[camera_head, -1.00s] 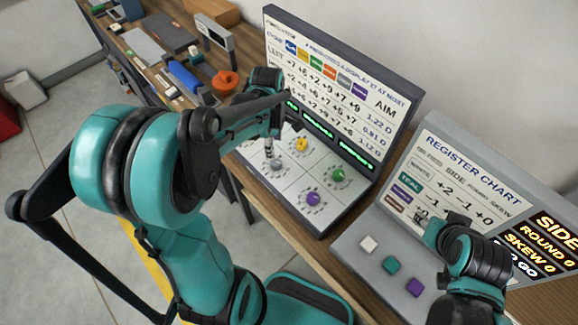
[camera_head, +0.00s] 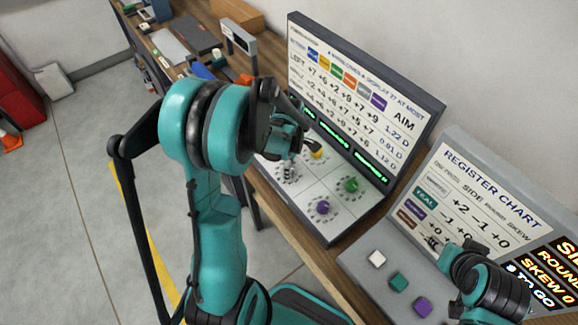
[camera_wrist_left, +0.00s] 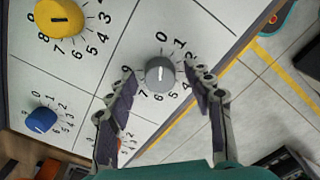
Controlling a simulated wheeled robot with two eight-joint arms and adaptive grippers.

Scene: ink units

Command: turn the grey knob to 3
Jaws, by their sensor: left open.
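The grey knob (camera_wrist_left: 160,71) sits on a white panel square with digits around it. A pale line marks its face; which digit it points at is hard to tell. In the head view the grey knob (camera_head: 288,173) is small and partly covered by my gripper. My left gripper (camera_wrist_left: 161,84) is open, with one finger on either side of the knob in the wrist view; whether they touch it is unclear. In the head view my left gripper (camera_head: 296,155) is over the knob panel. My right gripper (camera_head: 433,243) is in front of the register chart; its fingers are too small to read.
Yellow (camera_wrist_left: 60,18) and blue (camera_wrist_left: 41,120) knobs are near the grey one. Green (camera_head: 351,185) and purple (camera_head: 322,208) knobs share the panel. An upright display (camera_head: 412,103) rises behind it. White, teal and purple buttons (camera_head: 398,281) are at the right.

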